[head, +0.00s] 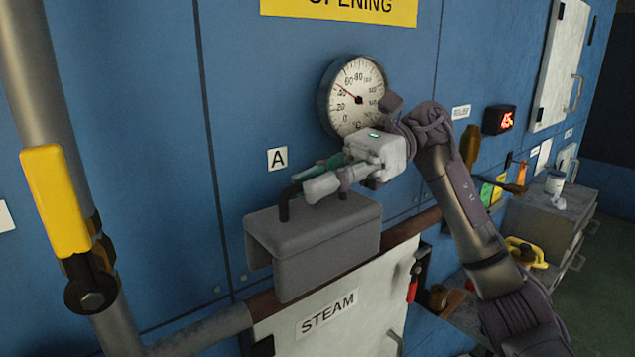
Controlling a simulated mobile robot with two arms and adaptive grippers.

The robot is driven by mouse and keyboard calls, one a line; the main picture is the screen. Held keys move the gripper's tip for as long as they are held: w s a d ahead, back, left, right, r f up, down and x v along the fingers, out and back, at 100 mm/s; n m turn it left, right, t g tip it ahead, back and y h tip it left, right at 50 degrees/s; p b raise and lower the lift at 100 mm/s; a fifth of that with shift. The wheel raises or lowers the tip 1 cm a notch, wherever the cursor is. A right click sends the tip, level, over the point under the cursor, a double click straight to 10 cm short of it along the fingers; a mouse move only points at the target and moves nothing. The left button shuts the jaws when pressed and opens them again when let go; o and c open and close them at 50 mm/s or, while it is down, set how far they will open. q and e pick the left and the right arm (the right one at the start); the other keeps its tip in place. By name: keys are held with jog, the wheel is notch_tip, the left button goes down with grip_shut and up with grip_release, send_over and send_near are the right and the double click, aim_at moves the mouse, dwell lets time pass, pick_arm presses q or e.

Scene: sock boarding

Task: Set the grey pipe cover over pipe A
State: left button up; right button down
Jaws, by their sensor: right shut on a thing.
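The grey pipe cover (325,250) is a bent, channel-like piece with a dark handle on its top. My right gripper (291,192) is shut on that handle, with the cover hanging below it. The cover is in front of the blue wall, under the label A (277,159). A pipe (205,328) with a brown section (413,224) runs below and behind the cover. The cover hides the middle of this pipe; I cannot tell whether they touch. My left gripper is not in view.
A round gauge (352,95) is on the wall behind my right gripper. A white STEAM door (335,315) is below the cover. A vertical pipe with a yellow lever (55,200) stands at left. A grey cabinet (545,215) with small items is at right.

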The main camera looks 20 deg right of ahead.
aim_at(318, 233)
jog(key=shift+f+b, duration=3.15)
jog(key=shift+f, duration=0.4)
jog(key=c, duration=1.1)
grip_release()
jog(key=shift+c, duration=0.2)
jog(key=shift+d, duration=0.15)
jog(key=v, duration=1.1)
jog(key=shift+d+r, duration=0.15)
jog(key=shift+d, duration=0.2)
